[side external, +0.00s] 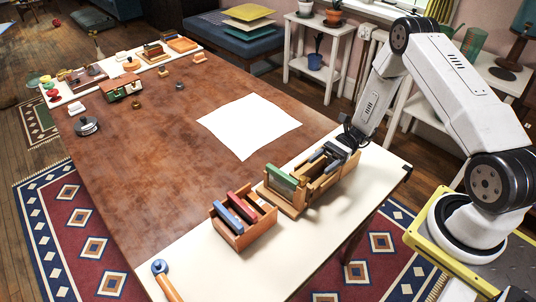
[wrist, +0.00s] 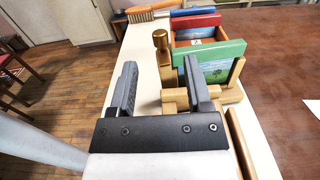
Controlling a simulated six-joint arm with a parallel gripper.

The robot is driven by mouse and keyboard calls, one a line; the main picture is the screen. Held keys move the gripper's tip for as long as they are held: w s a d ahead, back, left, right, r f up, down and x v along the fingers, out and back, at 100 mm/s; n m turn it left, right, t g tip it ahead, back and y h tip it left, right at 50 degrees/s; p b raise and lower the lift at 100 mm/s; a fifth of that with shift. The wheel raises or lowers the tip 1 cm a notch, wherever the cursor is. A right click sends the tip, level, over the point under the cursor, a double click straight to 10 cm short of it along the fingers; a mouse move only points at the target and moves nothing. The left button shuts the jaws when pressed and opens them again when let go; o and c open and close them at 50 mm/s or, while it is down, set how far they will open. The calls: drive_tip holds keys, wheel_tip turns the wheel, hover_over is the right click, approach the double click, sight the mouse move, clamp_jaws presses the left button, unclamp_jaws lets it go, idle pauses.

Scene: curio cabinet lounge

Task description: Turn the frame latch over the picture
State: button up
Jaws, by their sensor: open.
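A green-framed picture (wrist: 222,60) with a painted landscape stands upright in a wooden holder (wrist: 232,94); it also shows in the side view as a green panel (side external: 281,179). A brass-coloured knob on a post (wrist: 161,41) stands at the picture's left in the wrist view, with light wooden pieces (wrist: 174,97) below it. This looks like the latch, but I cannot tell its exact turn. My gripper (wrist: 161,82) is open, its two dark fingers on either side of the wooden pieces and post. Contact is not clear. In the side view my gripper (side external: 334,153) is over the holder's back end.
A wooden box (side external: 244,235) with blue and red frames stands in front of the holder. A brush (wrist: 150,13) lies beyond. A white sheet (side external: 249,125) lies on the brown table (side external: 160,170). Small items, including a toy wagon (side external: 123,88), are at the far end.

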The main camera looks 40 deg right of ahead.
sight(303, 177)
drive_tip(key=shift+a, duration=0.15)
drive_tip(key=shift+a, duration=3.8)
clamp_jaws()
